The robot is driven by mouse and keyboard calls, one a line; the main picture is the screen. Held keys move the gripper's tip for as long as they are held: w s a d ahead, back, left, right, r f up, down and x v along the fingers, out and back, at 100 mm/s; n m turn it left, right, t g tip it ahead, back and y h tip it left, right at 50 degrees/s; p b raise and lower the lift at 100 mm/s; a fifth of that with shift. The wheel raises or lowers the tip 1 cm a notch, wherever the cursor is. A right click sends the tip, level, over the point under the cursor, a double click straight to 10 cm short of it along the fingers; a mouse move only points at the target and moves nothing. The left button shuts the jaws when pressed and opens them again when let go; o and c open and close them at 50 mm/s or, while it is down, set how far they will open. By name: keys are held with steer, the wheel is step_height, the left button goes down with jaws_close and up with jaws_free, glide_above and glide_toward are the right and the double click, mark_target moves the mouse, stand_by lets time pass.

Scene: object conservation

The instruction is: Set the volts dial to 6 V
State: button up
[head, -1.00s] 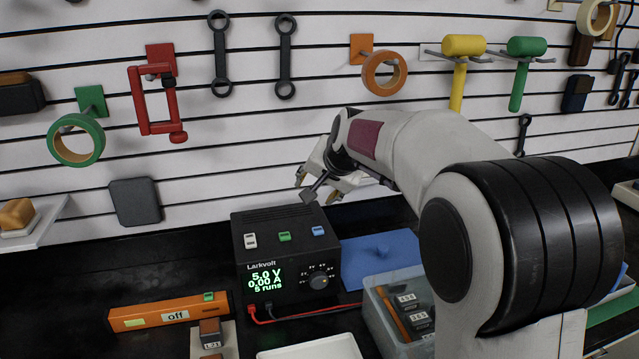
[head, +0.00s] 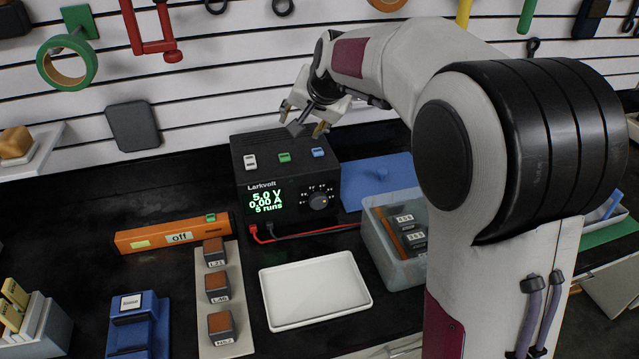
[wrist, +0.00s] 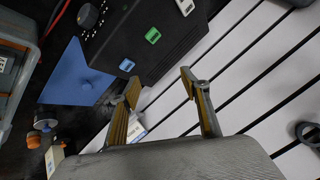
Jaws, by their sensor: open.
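The volts dial (head: 318,201) is a dark round knob on the right of the front face of the black Larkvolt power supply (head: 290,168). The lit display (head: 266,201) reads 5.0 V, 0.00 A and 5 runs. Which mark the knob points to is too small to tell. My gripper (head: 304,130) is open and empty, above and behind the right part of the supply, apart from the dial. In the wrist view the two fingers (wrist: 160,92) are spread, and the dial (wrist: 88,15) shows at the upper left.
White, green and blue switches (head: 285,157) sit on the supply's top. Red and black leads run along the front. A white tray (head: 281,318) lies nearer.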

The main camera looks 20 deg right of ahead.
mark_target(319, 201)
steer(key=s+f+n, duration=0.1)
steer(key=s+f, duration=0.1)
steer(key=s+f+n+g, duration=0.1)
steer(key=s+f, duration=0.1)
steer(key=s+a+f+n+g+h, duration=0.1)
steer(key=s+f, duration=0.1)
steer(key=shift+a+f+n, duration=0.1)
steer(key=shift+f+n, duration=0.2)
steer(key=shift+f, duration=0.05)
steer(key=s+d+f+n+g, duration=0.1)
steer(key=s+d+f+n+h, duration=0.1)
steer(key=s+f, duration=0.1)
steer(key=shift+s+d+f+n+g, duration=0.1)
steer(key=shift+s+d+n+g, duration=0.1)
steer(key=shift+s+n+g, duration=0.15)
steer(key=shift+w+f, duration=0.1)
steer(key=shift+x, duration=3.75)
steer(key=c, duration=1.1)
